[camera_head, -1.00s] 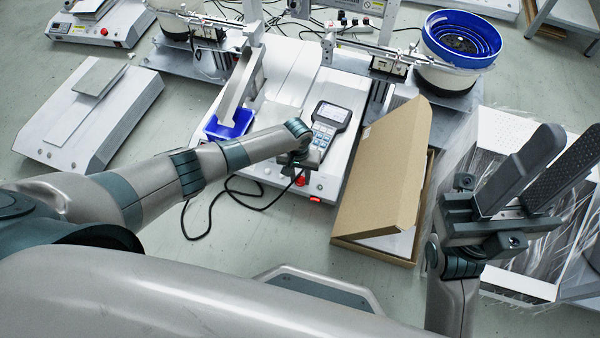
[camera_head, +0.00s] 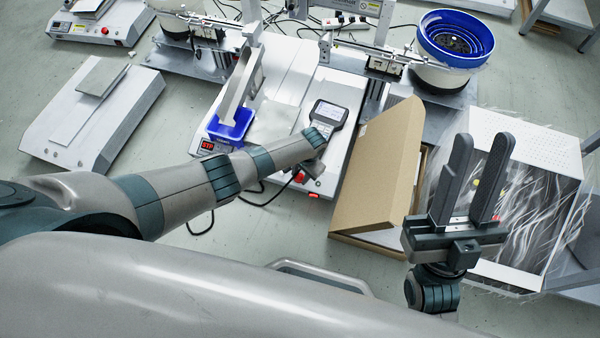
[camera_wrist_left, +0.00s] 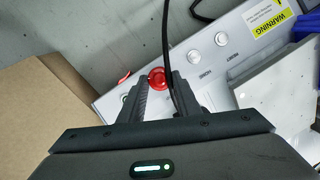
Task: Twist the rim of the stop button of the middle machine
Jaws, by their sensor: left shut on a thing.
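The middle machine (camera_head: 281,178) is a white sloped unit with a handheld display on top. Its red round stop button (camera_wrist_left: 156,78) is on the front panel; in the head view the button (camera_head: 300,177) is partly hidden by my left wrist. My left gripper (camera_wrist_left: 158,82) has its dark fingers on either side of the button and is shut on it. My left arm covers most of this gripper in the head view. My right gripper (camera_head: 480,165) is open and empty, fingers up, right of the cardboard box.
A cardboard box (camera_head: 376,170) with a raised flap stands close right of the machine. A black cable (camera_wrist_left: 166,45) runs by my left fingers. A blue bin (camera_head: 232,126) sits on the machine's left. A plastic-wrapped crate (camera_head: 530,140) stands behind my right gripper.

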